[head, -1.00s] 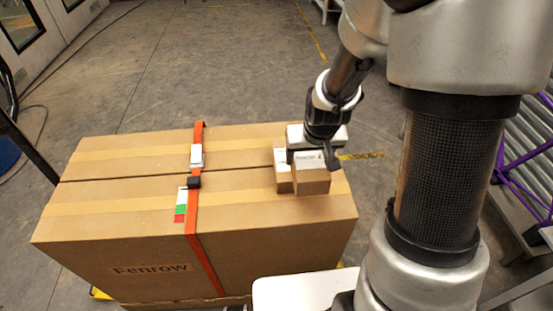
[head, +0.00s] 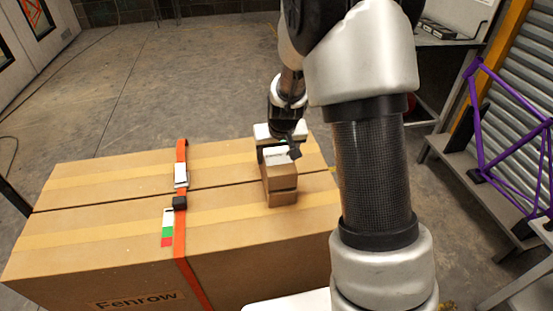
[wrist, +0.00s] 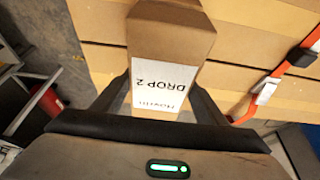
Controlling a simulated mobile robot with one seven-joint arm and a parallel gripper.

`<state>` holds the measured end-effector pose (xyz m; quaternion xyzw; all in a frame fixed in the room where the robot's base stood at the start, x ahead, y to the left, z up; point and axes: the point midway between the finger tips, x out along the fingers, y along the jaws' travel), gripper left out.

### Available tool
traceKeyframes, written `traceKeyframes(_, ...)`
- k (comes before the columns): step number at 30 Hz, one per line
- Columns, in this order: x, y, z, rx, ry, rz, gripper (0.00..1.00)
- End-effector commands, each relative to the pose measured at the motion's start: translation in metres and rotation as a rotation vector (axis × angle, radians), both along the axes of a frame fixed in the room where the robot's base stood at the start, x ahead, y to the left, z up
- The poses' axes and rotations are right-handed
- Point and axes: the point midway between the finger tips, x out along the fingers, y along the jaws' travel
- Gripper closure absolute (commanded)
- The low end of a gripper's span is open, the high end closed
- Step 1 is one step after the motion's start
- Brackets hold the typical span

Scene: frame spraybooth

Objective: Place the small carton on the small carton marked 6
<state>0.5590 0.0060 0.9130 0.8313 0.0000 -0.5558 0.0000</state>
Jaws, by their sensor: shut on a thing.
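My gripper (head: 279,150) is over the right part of the big strapped box. It is shut on a small brown carton (head: 280,172) with a white label on top. In the wrist view the held carton (wrist: 170,40) sits between the two fingers, its label reading "DROP 2" upside down. Directly below it in the head view is another small carton (head: 283,199) on the big box. The two look lined up, one above the other; I cannot tell whether they touch. The lower carton's top and any number on it are hidden.
The big "Fenrow" box (head: 110,240) has an orange strap (head: 180,235) with a buckle and a coloured label left of the cartons. Its top is otherwise clear. A purple frame (head: 505,130) and grey steps stand at the right. Open floor lies behind.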

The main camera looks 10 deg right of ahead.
Motion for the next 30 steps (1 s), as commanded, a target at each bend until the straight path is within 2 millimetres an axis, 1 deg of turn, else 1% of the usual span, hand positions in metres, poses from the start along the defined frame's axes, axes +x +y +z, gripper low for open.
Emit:
traceKeyframes(1, 0.000, 0.000, -0.009, 0.000, 0.002, -0.001, 0.71)
traceKeyframes(3, 0.000, 0.000, -0.013, 0.000, -0.001, -0.001, 0.71)
traceKeyframes(10, 0.001, 0.000, -0.013, 0.000, -0.003, 0.000, 0.71)
traceKeyframes(13, 0.001, 0.000, -0.017, 0.000, -0.003, 0.000, 0.71)
traceKeyframes(14, 0.000, 0.000, -0.018, 0.000, 0.000, 0.000, 0.32)
traceKeyframes(15, 0.000, 0.000, -0.016, 0.000, -0.001, 0.000, 0.25)
traceKeyframes(17, 0.000, 0.000, -0.016, 0.000, 0.000, 0.000, 0.15)
traceKeyframes(26, 0.000, 0.000, -0.015, 0.000, 0.000, 0.000, 0.15)
traceKeyframes(29, -0.001, 0.000, -0.009, 0.000, -0.002, 0.000, 0.15)
traceKeyframes(30, -0.002, 0.000, -0.004, 0.000, -0.003, 0.001, 0.15)
